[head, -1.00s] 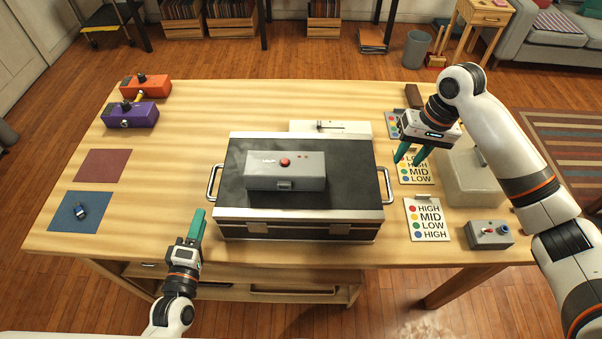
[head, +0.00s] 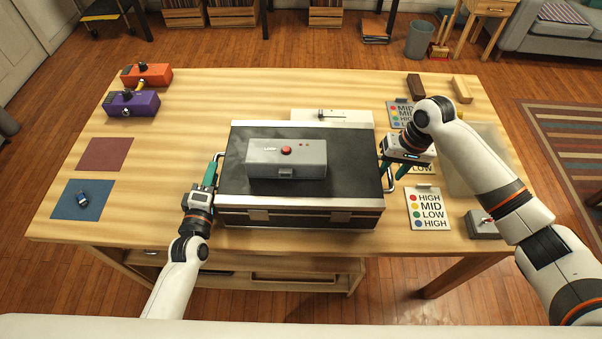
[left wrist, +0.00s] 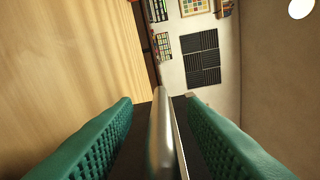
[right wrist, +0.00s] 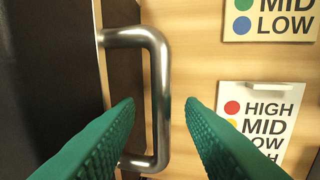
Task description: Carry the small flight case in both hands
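The small flight case (head: 236,180), black with silver edges, lies flat on the wooden table with a grey box (head: 262,160) with a red button on its lid. My left gripper (head: 210,173) is at the case's left handle; in the left wrist view the handle bar (left wrist: 161,135) runs between the open green fingers, apart from both. My right gripper (head: 391,171) is at the right side. In the right wrist view the right handle (right wrist: 160,95) stands between the open fingertips, with gaps to both. The left handle is mostly hidden in the head view.
Label cards (head: 428,208) lie right of the case, and a small grey box (head: 483,224) sits near the right arm. Orange (head: 146,75) and purple (head: 131,103) boxes stand at the back left. Red (head: 105,154) and blue (head: 75,205) mats lie at left. A white plate (head: 345,117) lies behind the case.

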